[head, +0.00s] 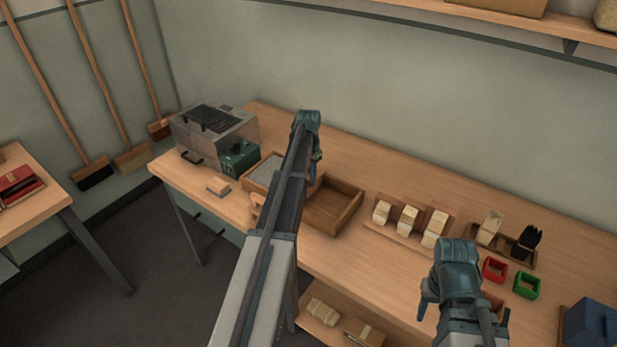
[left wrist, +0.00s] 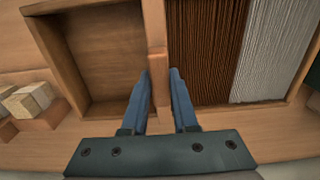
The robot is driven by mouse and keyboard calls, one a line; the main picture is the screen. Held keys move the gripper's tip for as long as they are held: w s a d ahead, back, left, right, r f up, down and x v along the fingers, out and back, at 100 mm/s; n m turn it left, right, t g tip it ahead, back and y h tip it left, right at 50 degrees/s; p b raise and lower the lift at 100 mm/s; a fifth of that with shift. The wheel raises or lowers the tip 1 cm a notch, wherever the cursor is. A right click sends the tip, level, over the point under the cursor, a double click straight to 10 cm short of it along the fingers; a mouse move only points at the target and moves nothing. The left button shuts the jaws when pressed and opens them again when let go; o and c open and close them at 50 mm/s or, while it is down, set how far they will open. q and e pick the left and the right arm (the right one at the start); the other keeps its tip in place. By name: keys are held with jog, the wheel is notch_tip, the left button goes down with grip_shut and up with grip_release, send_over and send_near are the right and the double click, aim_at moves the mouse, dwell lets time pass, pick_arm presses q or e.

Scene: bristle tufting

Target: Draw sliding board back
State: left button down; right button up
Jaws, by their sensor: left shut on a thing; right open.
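The wooden sliding board (left wrist: 157,35) shows in the left wrist view as an upright strip between an empty compartment and one holding brown bristles (left wrist: 203,50) and a pale grey-white block of material (left wrist: 278,50). My left gripper (left wrist: 160,74) is shut on this board, a blue finger on each side. In the head view my left gripper (head: 315,175) points down at the wooden tray (head: 348,218), and my arm hides much of the tray's middle. My right gripper (head: 464,308) is open and empty above the bench's front right.
Pale bristle bundles (head: 407,220) stand in a wooden rack right of the tray. Red (head: 495,269) and green (head: 526,285) square rings and a blue box (head: 590,325) lie further right. A grey machine (head: 215,140) and green box (head: 239,158) stand left. The bench behind the tray is clear.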

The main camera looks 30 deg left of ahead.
dwell(0.6)
pick_arm(q)
jog(key=d, duration=0.9)
jog(key=s+d, duration=0.1)
jog(key=d, duration=0.4)
jog(key=shift+s+d, duration=0.1)
jog(key=shift+d, duration=0.1)
jog(key=c, duration=0.7)
grip_release()
jog(key=shift+d, duration=0.15)
